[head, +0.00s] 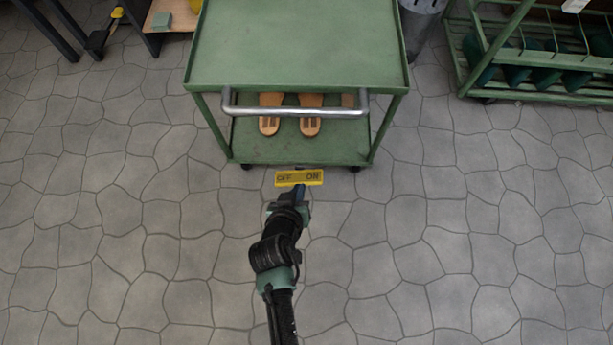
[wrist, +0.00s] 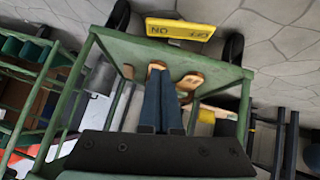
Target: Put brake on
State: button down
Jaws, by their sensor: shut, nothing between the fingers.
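The brake is a yellow bar (head: 299,178) at the lower front edge of the green cart (head: 297,50), marked OFF on its left and ON on its right. In the wrist view the yellow bar (wrist: 180,29) shows upside down, with ON on the left. My gripper (head: 299,188) is shut and empty, with its dark fingers just in front of the bar, near the ON half. The fingers also show in the wrist view (wrist: 162,75), pointing towards the cart. I cannot tell whether they touch the bar.
The cart has a metal push handle (head: 295,112) above the bar and wooden sandal soles (head: 269,115) on its lower shelf. A green rack (head: 530,55) stands at the right. A table with a yellow-headed tool beside it is at the upper left. The stone floor around is clear.

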jog(key=b, duration=0.7)
send_over(317, 180)
jog(key=a, duration=0.3)
jog(key=f, duration=0.7)
jog(key=shift+s+f, duration=0.25)
jog(key=shift+s+d+f+b, duration=0.1)
jog(key=shift+d+f+b, duration=0.1)
jog(key=shift+f+b, duration=0.8)
jog(key=shift+d+f+b, duration=0.15)
jog(key=shift+f+b, duration=0.3)
jog(key=shift+f, duration=0.2)
jog(key=shift+d+r+p, duration=0.1)
jog(key=shift+p, duration=0.35)
jog(key=shift+d+m+y+p, duration=0.3)
jog(key=shift+y+p, duration=0.2)
jog(key=shift+p, duration=0.4)
jog(key=shift+d+f, duration=0.65)
jog(key=shift+f, duration=0.3)
jog(key=shift+p, duration=0.3)
